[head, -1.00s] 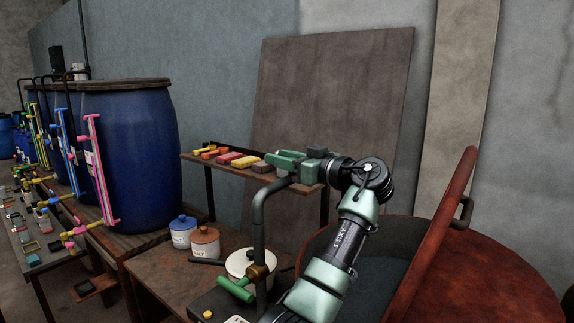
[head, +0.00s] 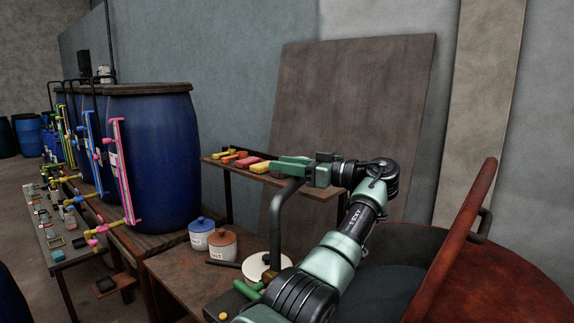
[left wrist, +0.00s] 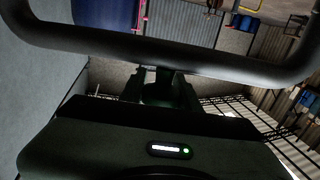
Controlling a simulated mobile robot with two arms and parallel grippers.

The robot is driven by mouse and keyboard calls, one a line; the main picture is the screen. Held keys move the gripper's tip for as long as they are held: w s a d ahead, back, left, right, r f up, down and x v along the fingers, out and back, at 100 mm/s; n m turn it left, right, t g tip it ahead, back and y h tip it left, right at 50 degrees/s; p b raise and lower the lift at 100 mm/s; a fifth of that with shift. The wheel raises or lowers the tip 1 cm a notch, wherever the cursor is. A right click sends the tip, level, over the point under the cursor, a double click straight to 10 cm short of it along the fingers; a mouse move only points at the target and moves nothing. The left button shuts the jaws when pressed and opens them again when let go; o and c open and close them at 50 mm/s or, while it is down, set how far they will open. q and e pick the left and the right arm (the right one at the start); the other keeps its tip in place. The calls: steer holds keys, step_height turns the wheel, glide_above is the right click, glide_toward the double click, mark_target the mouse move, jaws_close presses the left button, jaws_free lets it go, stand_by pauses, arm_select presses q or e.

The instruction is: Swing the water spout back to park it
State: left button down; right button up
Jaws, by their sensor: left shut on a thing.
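The water spout (head: 276,225) is a dark grey pipe. It rises upright from the low table and bends to the right at the top. My left gripper (head: 292,168) is at this bent upper arm, shut on it, with the fingers partly hiding the pipe's end. In the left wrist view the pipe (left wrist: 200,52) crosses the picture just past my left gripper (left wrist: 163,85), bending at both sides; the contact itself is dark. A green-handled valve (head: 247,290) sits low on the post, partly hidden by my arm. My right gripper is not in view.
A shelf (head: 325,191) with coloured blocks is behind the gripper. Blue-lidded (head: 201,237) and brown-lidded (head: 222,246) jars stand left of the post, near a white lid (head: 256,266). A rust-red raised lid (head: 460,230) stands at right above a dark vat. Blue barrels (head: 160,150) stand at left.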

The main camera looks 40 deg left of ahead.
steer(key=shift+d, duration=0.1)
arm_select(q)
steer(key=c, duration=1.3)
jaws_free()
steer(key=shift+a, duration=0.1)
steer(key=shift+o, duration=1.4)
steer(key=shift+a, duration=0.15)
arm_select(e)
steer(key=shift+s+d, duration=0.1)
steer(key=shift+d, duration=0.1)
arm_select(q)
steer(key=w+d+b, duration=0.1)
steer(key=d, duration=0.6)
steer(key=shift+d+b, duration=0.3)
steer(key=shift+d, duration=0.05)
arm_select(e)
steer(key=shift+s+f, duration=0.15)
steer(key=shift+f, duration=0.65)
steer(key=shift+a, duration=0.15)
